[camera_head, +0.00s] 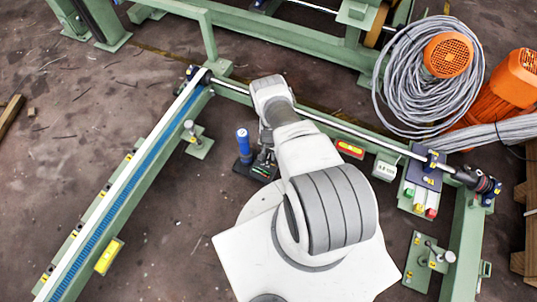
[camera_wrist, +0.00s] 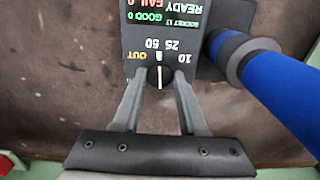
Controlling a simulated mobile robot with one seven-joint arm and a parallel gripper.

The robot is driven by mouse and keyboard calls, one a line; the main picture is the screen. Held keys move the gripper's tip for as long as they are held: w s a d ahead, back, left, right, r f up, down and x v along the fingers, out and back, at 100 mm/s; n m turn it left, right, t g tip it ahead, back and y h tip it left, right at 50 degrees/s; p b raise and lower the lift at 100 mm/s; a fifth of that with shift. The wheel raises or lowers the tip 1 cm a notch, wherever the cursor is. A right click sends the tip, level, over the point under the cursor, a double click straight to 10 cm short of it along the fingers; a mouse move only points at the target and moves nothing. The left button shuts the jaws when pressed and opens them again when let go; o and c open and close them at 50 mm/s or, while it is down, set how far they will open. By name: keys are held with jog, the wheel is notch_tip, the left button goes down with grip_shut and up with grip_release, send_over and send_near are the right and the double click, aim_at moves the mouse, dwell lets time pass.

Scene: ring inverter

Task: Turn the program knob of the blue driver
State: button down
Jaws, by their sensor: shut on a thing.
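The blue driver (camera_wrist: 275,85) shows in the wrist view as a blue and dark grey cylinder on the right. In the head view the blue driver (camera_head: 243,140) stands upright beside a small black box (camera_wrist: 135,30). The box face reads upside down, with lit READY, FAIL, GOOD and SOCKET lines. Its round black program knob (camera_wrist: 160,77) has a white pointer line, roughly vertical in the picture. The marks OUT, 50, 25 and 10 ring it. My gripper (camera_wrist: 158,79) is shut on the knob, one finger at each side. In the head view my arm partly hides the box.
A green frame with a long rod (camera_head: 350,127) runs behind the box. A rail with a blue strip (camera_head: 122,185) lies to the left. A red and yellow part (camera_head: 350,148) is on the frame. Brown floor (camera_head: 180,240) is open at lower left.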

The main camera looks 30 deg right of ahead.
aim_at(268, 156)
jog(key=shift+n, duration=1.2)
jog(key=shift+c, duration=2.3)
grip_release()
notch_tip(268, 156, up, 18)
jog(key=p, duration=0.7)
jog(key=shift+f+p, duration=0.25)
jog(key=shift+p, duration=0.05)
jog(key=shift+w, duration=0.1)
